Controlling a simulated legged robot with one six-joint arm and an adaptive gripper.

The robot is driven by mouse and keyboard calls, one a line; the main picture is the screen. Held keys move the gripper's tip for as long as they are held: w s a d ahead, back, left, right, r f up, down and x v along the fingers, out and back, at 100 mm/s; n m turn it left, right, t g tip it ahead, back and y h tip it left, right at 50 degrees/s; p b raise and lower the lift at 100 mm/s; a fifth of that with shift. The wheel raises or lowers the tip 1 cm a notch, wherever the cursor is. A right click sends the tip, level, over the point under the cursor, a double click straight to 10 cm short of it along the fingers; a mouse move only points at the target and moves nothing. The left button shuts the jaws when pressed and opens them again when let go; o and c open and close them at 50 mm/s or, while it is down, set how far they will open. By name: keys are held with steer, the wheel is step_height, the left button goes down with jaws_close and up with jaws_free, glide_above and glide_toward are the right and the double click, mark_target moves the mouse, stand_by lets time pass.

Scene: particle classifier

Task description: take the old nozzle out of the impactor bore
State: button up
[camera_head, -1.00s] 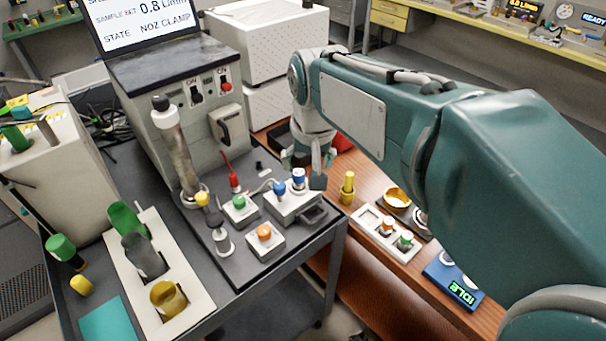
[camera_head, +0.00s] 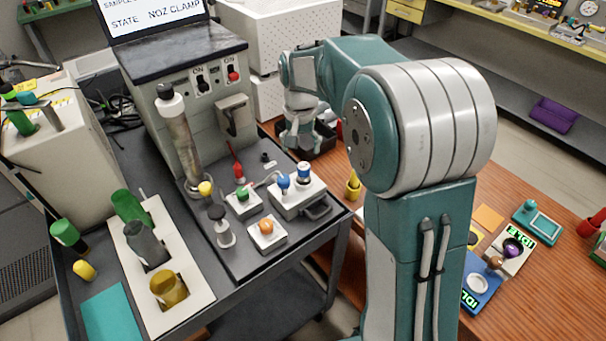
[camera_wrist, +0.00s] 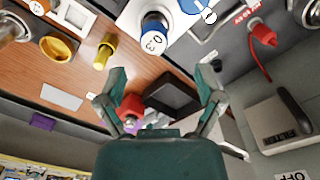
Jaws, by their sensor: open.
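The impactor is a white block (camera_head: 312,192) on the dark cart top, with a blue-topped, white-sided nozzle (camera_head: 303,171) upright in it. In the wrist view this nozzle (camera_wrist: 153,34) shows the label 0.3. A second blue knob (camera_head: 283,183) is beside it on the left. My gripper (camera_head: 300,147) is behind the block, apart from the nozzle, over the far side. In the wrist view my gripper (camera_wrist: 163,73) is open, with nothing between its fingers. The nozzle lies beyond the fingertips. The bore itself is hidden by the nozzle.
A black bin (camera_wrist: 172,90) and a red object (camera_wrist: 131,106) lie below my gripper. A yellow post (camera_head: 353,187) stands on the wooden bench. Green (camera_head: 242,196) and orange (camera_head: 266,229) knobs and a tall glass column (camera_head: 180,140) stand on the cart. The instrument's screen reads NOZ CLAMP.

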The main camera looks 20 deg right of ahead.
mark_target(303, 166)
steer(key=shift+f, duration=0.7)
steer(key=f, duration=0.5)
steer(key=shift+s+d, duration=0.1)
steer(key=shift+d, duration=0.3)
steer(key=shift+f, duration=0.4)
steer(key=shift+a, duration=0.1)
jaws_close()
